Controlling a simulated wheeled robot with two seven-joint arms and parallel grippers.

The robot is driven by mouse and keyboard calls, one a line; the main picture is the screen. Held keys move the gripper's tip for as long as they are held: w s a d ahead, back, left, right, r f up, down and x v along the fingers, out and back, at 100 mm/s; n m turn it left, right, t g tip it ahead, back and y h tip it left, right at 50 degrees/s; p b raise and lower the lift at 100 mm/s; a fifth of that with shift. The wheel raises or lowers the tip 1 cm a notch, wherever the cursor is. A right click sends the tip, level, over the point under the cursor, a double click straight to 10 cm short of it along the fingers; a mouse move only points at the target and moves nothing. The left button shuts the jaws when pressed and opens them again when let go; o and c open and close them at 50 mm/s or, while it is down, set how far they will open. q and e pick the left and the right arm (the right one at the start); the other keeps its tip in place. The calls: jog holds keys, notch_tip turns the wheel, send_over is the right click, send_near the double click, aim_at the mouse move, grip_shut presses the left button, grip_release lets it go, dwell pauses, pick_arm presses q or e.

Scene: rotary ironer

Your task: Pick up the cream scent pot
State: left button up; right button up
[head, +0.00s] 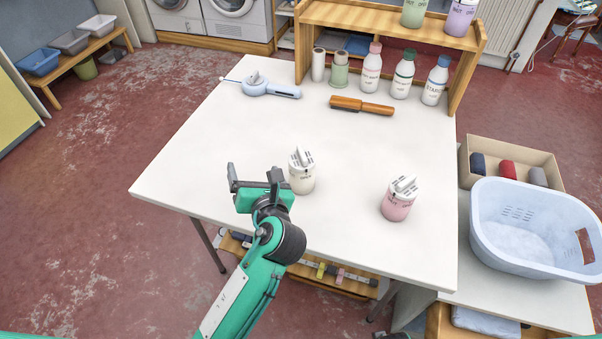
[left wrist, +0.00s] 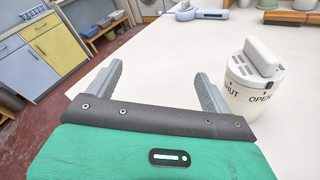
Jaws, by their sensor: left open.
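The cream scent pot (head: 302,175) stands upright on the white table, near its front left part. A similar pink pot (head: 397,202) stands further right on the table. My right gripper is out of view.
The white table (head: 240,130) is mostly clear in the middle. A white-blue basket (head: 530,235) is at the right.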

aim_at(302, 176)
pick_arm(q)
jog(key=s+d+f+n+g, duration=0.1)
jog(key=d, duration=0.3)
jog(key=s+d+f+n, duration=0.1)
jog(key=d+n, duration=0.1)
jog(key=d, duration=0.3)
jog(key=s+d+f+n+g, duration=0.1)
jog(key=s+d, duration=0.1)
jog(key=d, duration=0.3)
jog(key=shift+d+n+g, duration=0.15)
jog(key=shift+n+g, duration=0.15)
jog(key=shift+d+f+n+y, duration=0.3)
jog(key=shift+d+n, duration=0.1)
jog(key=shift+n, duration=0.2)
jog(key=shift+w+a+f, duration=0.1)
jog(key=shift+w+f, duration=0.1)
jog(key=shift+w, duration=0.2)
jog(key=x, duration=1.1)
jog(key=shift+a+f, duration=0.1)
jog(key=shift+f, duration=0.05)
jog(key=c, duration=1.2)
jog(key=shift+o, duration=0.2)
